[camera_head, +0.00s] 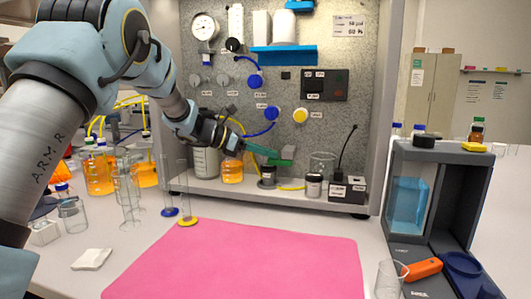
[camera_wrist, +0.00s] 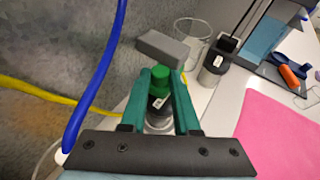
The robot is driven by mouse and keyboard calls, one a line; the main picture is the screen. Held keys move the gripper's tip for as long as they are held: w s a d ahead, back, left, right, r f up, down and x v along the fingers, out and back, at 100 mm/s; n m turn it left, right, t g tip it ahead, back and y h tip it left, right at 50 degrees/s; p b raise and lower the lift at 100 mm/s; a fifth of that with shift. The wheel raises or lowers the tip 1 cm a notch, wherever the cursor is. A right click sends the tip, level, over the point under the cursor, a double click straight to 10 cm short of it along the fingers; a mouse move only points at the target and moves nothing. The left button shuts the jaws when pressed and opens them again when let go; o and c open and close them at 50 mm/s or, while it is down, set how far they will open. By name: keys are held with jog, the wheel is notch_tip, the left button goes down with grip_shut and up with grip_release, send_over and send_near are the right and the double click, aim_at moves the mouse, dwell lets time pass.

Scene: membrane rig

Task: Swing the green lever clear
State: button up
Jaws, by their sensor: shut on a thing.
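The green lever (camera_head: 281,162) stands low in front of the grey speckled panel, above a small dark fitting with a white label (camera_head: 268,173). In the wrist view the lever's green part (camera_wrist: 165,83) shows between my teal fingers. A grey block (camera_wrist: 163,47) lies just beyond the fingertips; I cannot tell whether it is part of the lever. My gripper (camera_head: 268,153) reaches in from the left and is shut on the green lever. The fingers (camera_wrist: 162,75) hide the lever's sides.
A blue hose (camera_wrist: 97,75) and a yellow hose (camera_wrist: 40,92) run close on the left in the wrist view. A glass beaker (camera_head: 322,164), a dark-lidded jar (camera_head: 313,185) and a black box (camera_head: 347,190) stand to the right. The pink mat (camera_head: 240,262) is bare.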

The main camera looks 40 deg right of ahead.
grip_shut()
jog(key=shift+f+b, duration=0.1)
jog(key=shift+b, duration=0.3)
